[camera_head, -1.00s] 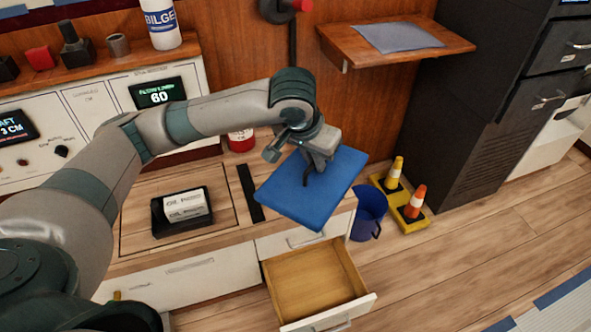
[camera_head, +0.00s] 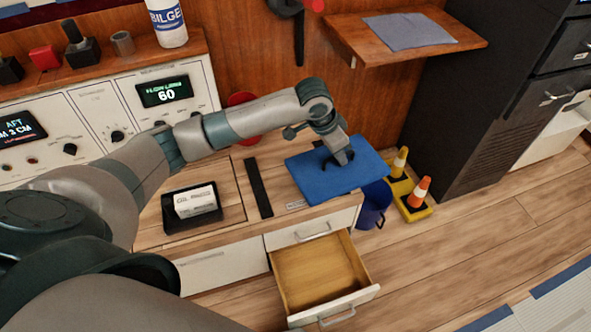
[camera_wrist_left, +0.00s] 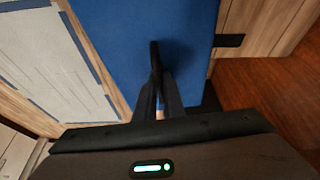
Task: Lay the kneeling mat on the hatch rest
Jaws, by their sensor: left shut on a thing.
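The kneeling mat is a flat blue slab (camera_head: 325,184), seen in the head view over the right end of the wooden counter (camera_head: 236,226). Its right part reaches past the counter's edge, above a blue bucket. My left gripper (camera_head: 340,158) is shut on the mat's dark handle, at the middle of its upper face. In the left wrist view the mat (camera_wrist_left: 125,40) lies beyond the fingers (camera_wrist_left: 158,92), which close on the dark handle (camera_wrist_left: 155,55). I cannot tell whether the mat touches the counter. I cannot make out for certain which surface is the hatch rest. My right gripper is not in view.
A black strip (camera_head: 258,187) lies on the counter left of the mat. A black tray (camera_head: 178,222) holds a white box. An open drawer (camera_head: 320,270) juts out below. The blue bucket (camera_head: 374,210) and two cones (camera_head: 418,192) stand right. A shelf (camera_head: 455,36) holds a grey sheet.

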